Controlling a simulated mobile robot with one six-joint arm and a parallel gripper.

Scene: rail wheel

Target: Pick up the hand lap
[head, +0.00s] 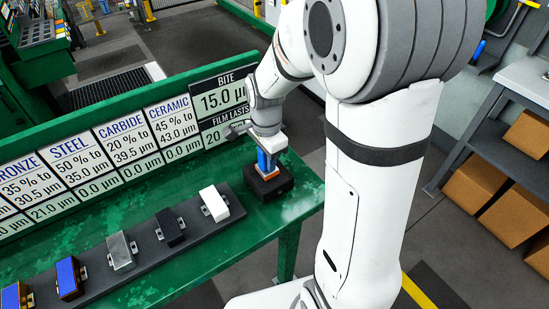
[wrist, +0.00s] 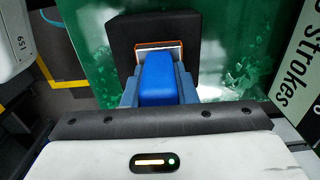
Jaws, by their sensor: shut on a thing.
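The hand lap shows in the wrist view as a blue handle (wrist: 158,78) with an orange and white edge at its far end. In the head view the blue hand lap (head: 264,160) stands on a dark block (head: 268,183) near the right end of the green bench. My gripper (head: 266,152) points down over it. In the wrist view my gripper (wrist: 158,92) has its grey-blue fingers on either side of the blue handle, shut on it. The dark block (wrist: 150,30) lies beyond the handle. The underside of the lap is hidden.
A dark rail (head: 150,258) along the green bench (head: 220,250) carries several blocks, two of them blue-topped (head: 68,275). A sign board (head: 130,150) with material figures stands behind the bench. A shelf with cardboard boxes (head: 475,185) is at the right.

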